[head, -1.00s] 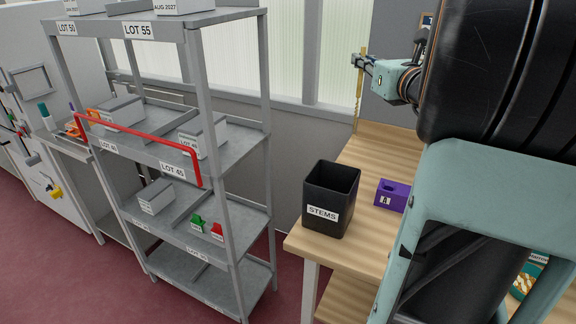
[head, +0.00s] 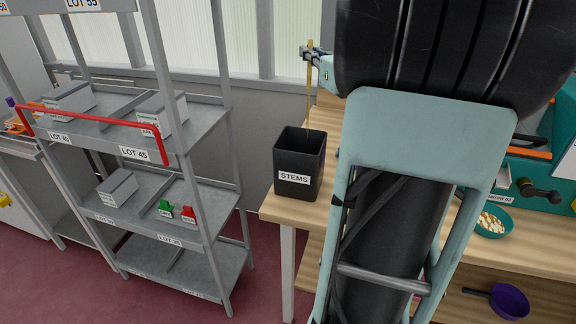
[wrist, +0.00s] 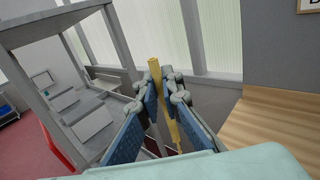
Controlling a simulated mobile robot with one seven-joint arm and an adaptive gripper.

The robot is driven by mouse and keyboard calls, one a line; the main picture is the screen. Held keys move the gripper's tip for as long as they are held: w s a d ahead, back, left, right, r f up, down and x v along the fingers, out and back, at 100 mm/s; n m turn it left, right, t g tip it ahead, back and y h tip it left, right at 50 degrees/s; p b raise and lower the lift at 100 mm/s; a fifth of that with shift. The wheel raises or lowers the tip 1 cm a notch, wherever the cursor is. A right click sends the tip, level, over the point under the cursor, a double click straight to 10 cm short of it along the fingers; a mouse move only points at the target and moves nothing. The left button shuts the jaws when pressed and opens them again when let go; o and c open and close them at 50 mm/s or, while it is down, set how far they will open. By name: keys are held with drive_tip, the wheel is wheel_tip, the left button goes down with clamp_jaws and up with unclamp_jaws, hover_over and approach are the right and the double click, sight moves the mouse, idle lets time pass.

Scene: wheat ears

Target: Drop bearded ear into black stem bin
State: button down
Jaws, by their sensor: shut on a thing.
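The black stem bin (head: 313,172), an open-topped square bin labelled STEMS, stands upright on the wooden bench near its left front corner. My gripper (head: 309,56) is above the bin in the head view, small and partly seen beyond my arm. It is shut on a thin straw-yellow ear (head: 309,76), which hangs roughly upright with its lower end near the bin's rear rim in the picture. I cannot tell its exact depth over the bin. In the wrist view my gripper's blue-padded fingers (wrist: 164,84) close around the yellow ear (wrist: 155,68). Its beard detail is too small to tell.
A grey metal shelf rack (head: 205,185) with a red rail (head: 95,118) stands left of the bench. The wooden bench top (head: 272,207) is bare at its left front corner. A green bowl (head: 492,222) sits at the right. My arm hides much of the bench.

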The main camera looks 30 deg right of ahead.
sight(310, 69)
drive_tip(key=shift+f+b, duration=1)
drive_tip(key=shift+f, duration=0.95)
drive_tip(key=c, duration=2)
unclamp_jaws()
drive_tip(key=shift+r, duration=0.1)
drive_tip(key=shift+c, duration=0.2)
drive_tip(key=s+a, duration=0.1)
drive_tip(key=s, duration=0.6)
drive_tip(key=shift+s, duration=0.25)
